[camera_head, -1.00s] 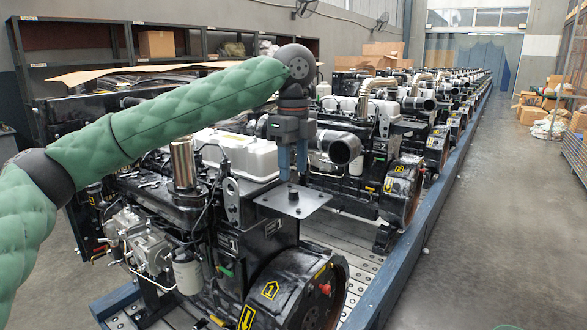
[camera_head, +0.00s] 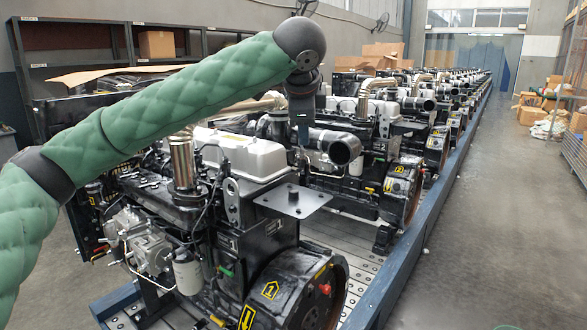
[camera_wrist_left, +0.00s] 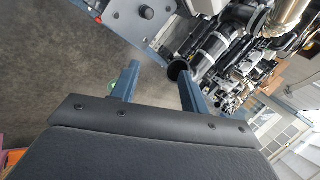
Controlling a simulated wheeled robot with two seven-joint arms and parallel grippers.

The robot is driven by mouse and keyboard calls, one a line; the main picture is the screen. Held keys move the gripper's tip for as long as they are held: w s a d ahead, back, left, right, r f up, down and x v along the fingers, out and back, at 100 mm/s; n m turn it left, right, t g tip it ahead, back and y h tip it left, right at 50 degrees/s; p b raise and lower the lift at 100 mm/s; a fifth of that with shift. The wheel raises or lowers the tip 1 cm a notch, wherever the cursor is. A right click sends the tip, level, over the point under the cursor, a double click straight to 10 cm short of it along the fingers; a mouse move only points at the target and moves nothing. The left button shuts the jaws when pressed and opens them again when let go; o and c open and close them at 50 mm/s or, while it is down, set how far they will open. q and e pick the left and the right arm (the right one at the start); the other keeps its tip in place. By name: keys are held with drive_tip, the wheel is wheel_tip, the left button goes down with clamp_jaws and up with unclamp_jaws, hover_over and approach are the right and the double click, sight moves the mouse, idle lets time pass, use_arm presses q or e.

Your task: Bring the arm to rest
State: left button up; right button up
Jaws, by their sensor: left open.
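My left arm in its green padded sleeve comes in from the left in the head view. My left gripper (camera_head: 302,132) hangs at its end, above and behind the grey plate. In the left wrist view the two blue fingers of the gripper (camera_wrist_left: 160,88) stand well apart with nothing between them. The grey plate (camera_head: 315,200) with a black knob (camera_head: 293,192) sits on the near engine (camera_head: 215,210), below the gripper and apart from it. The plate also shows at the top of the left wrist view (camera_wrist_left: 112,12). My right gripper does not show.
A long row of engines (camera_head: 400,180) runs to the back on a blue-edged platform (camera_head: 390,278). Shelves (camera_head: 75,45) stand at the back left. Cardboard boxes (camera_head: 528,98) lie at the right.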

use_arm(q)
drive_tip(key=s+d+r+n+t+h, duration=0.2)
drive_tip(key=s+r+n+t+h, duration=0.15)
drive_tip(key=r+t, duration=0.2)
drive_tip(key=s+a+f+n+g+y, duration=0.1)
drive_tip(key=s+a+f+n, duration=0.4)
drive_tip(key=f, duration=0.9)
drive_tip(key=s+a+f+n+g+y, duration=0.15)
drive_tip(key=a+f, duration=0.45)
drive_tip(key=f, duration=0.8)
drive_tip(key=s+a+f+n, duration=0.2)
drive_tip(key=a+f+n, duration=0.3)
drive_tip(key=f, duration=0.9)
drive_tip(key=s+a+f+g, duration=0.2)
drive_tip(key=s+f, duration=0.4)
drive_tip(key=f, duration=0.3)
drive_tip(key=s+a+f+g, duration=0.1)
drive_tip(key=s+f+g, duration=0.1)
drive_tip(key=s+f, duration=0.6)
drive_tip(key=s+f+n+g, duration=0.1)
drive_tip(key=s+f+g, duration=0.3)
drive_tip(key=s+f, duration=1)
drive_tip(key=s, duration=0.4)
drive_tip(key=shift+g, duration=0.4)
